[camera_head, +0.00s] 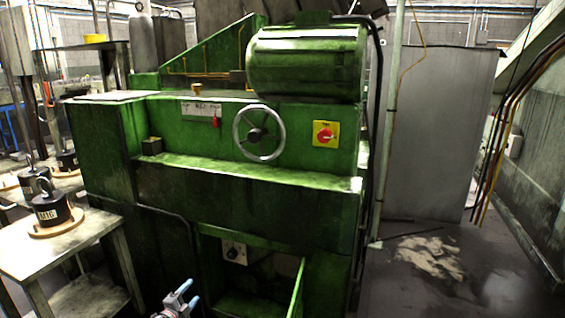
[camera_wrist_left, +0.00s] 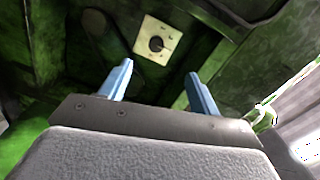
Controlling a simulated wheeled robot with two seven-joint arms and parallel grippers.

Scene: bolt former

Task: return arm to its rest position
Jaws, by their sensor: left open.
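My left gripper (camera_head: 187,301) shows at the bottom of the head view, low in front of the green machine (camera_head: 250,195). Its two blue fingers are apart, with nothing between them. In the left wrist view the open gripper (camera_wrist_left: 159,88) points toward the machine's lower recess. A pale plate with a dark round knob (camera_wrist_left: 156,42) lies beyond the fingertips, apart from them. The same knob plate (camera_head: 234,252) shows in the head view, up and right of the gripper. My right gripper is in neither view.
A metal table (camera_head: 60,245) with a black M16 weight (camera_head: 50,210) stands at the left. The machine has a handwheel (camera_head: 258,133) and a red knob on a yellow plate (camera_head: 325,134). A green panel (camera_head: 296,290) juts out low. Open floor (camera_head: 425,285) lies at the right.

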